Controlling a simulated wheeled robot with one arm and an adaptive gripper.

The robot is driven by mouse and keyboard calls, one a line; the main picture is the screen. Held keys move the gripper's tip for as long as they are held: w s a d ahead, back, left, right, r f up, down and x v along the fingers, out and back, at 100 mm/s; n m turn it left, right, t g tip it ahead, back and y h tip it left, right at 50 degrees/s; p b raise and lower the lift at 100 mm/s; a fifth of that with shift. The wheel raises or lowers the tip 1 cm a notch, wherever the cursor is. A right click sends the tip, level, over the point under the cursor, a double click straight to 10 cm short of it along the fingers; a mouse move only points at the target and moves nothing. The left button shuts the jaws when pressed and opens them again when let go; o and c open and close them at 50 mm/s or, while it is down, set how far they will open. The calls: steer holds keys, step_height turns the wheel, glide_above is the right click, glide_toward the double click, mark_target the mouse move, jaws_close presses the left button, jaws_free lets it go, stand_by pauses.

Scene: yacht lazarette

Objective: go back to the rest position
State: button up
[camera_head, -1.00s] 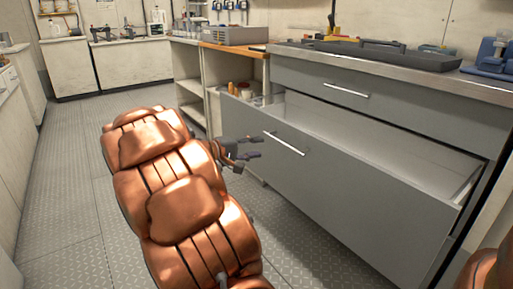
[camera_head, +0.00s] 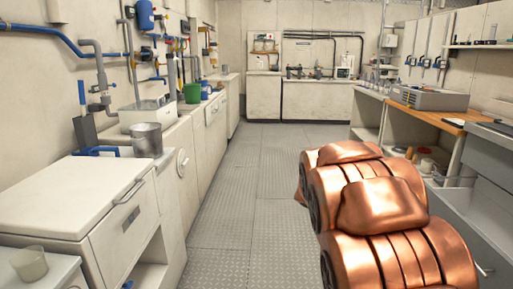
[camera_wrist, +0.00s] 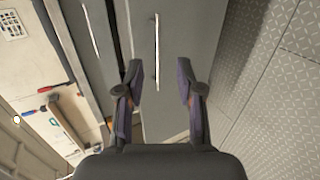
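My gripper (camera_wrist: 159,85) shows in the wrist view with its two fingers apart and nothing between them. A grey drawer front with a long metal handle (camera_wrist: 157,50) lies beyond the fingers, apart from them. In the head view my copper-coloured arm fills the lower right and hides the gripper. The drawer (camera_head: 462,215) stands pulled out at the right edge, partly hidden behind my arm.
A diamond-plate floor aisle (camera_head: 250,190) is clear down the middle. A wooden-topped bench (camera_head: 425,118) with a grey case (camera_head: 428,97) stands right.

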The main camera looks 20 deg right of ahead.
steer(key=s+a+r+n+t+y+p, duration=0.1)
steer(key=s+a+r+y+p, duration=0.2)
steer(key=a+r+p, duration=0.5)
steer(key=s+a+r+n+t+y+p, duration=0.1)
steer(key=s+a+r+n+y+p, duration=0.1)
steer(key=a+r+p, duration=0.6)
steer(key=s+a+r+n+t+y+p, duration=0.1)
steer(key=s+a+r+t+y+p, duration=0.1)
steer(key=s+a+r+y+p, duration=0.3)
steer(key=a+r+y+p, duration=0.1)
steer(key=a+r+p, duration=0.3)
steer(key=a+p, duration=0.7)
steer(key=shift+a+n, duration=0.4)
steer(key=shift+a, duration=2.25)
steer(key=shift+d+f, duration=0.1)
steer(key=shift+d, duration=0.05)
